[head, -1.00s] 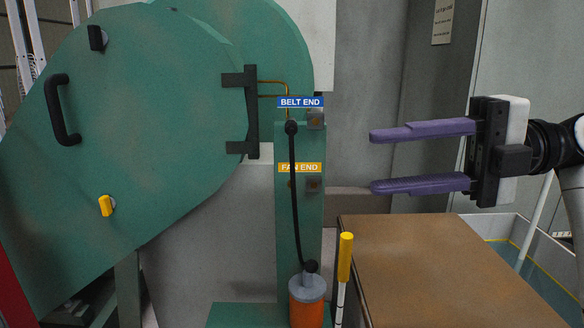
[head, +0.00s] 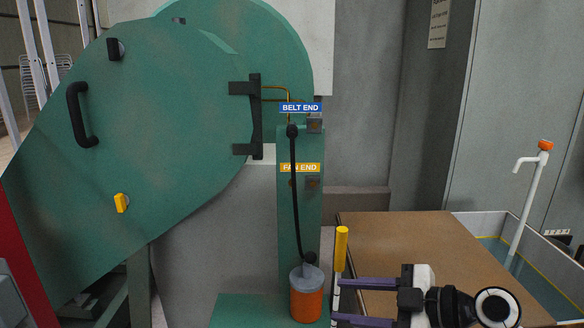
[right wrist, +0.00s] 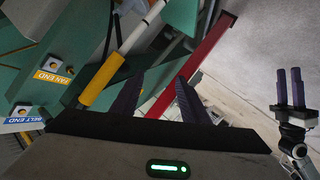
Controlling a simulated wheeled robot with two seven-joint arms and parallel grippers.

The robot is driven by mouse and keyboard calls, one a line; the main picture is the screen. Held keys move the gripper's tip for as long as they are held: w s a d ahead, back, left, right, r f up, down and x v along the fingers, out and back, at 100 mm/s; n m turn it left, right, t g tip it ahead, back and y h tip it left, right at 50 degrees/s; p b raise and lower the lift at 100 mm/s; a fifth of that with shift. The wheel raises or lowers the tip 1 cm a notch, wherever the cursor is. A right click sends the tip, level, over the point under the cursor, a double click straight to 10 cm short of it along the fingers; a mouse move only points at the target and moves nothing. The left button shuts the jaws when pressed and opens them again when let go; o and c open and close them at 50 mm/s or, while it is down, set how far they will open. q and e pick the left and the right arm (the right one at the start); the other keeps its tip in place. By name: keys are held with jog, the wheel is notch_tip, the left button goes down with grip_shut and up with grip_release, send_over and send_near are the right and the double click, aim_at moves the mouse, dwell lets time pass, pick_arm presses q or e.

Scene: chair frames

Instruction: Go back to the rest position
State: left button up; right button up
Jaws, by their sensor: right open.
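My right gripper (head: 336,300) is at the lower middle right of the head view, low in front of the brown board. Its two purple fingers point left and stand apart with nothing between them. The fingers also show in the right wrist view (right wrist: 157,95), open and empty. A second gripper with purple fingers, my left one (right wrist: 289,88), is at the right of the right wrist view. Its fingers are upright and close together; whether they are shut is unclear. It is not in the head view.
A yellow-gripped white rod (head: 342,248) stands close to my right fingertips; contact is unclear. An orange pot (head: 306,305) with a black hose stands left of it, by the green machine (head: 190,130). The brown board (head: 415,245) and a basin with a white pipe (head: 528,200) are right.

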jog(key=s+d+f+m+h, duration=0.1)
jog(key=s+f+m+h, duration=0.35)
jog(key=f, duration=0.85)
jog(key=s+d+f+m+h+p, duration=0.1)
jog(key=s+f+m, duration=0.2)
jog(key=s, duration=0.4)
jog(key=s+d+f+m+t+h+p, duration=0.1)
jog(key=s+f+m+h, duration=0.1)
jog(key=s+f+m, duration=0.2)
jog(key=s+d+f+m+h+p, duration=0.1)
jog(key=s+f+m, duration=0.3)
jog(key=s, duration=0.6)
jog(key=shift+s+d+f+h, duration=0.25)
jog(key=shift+d+f+h, duration=0.1)
jog(key=shift+f, duration=0.5)
jog(key=shift+m, duration=0.25)
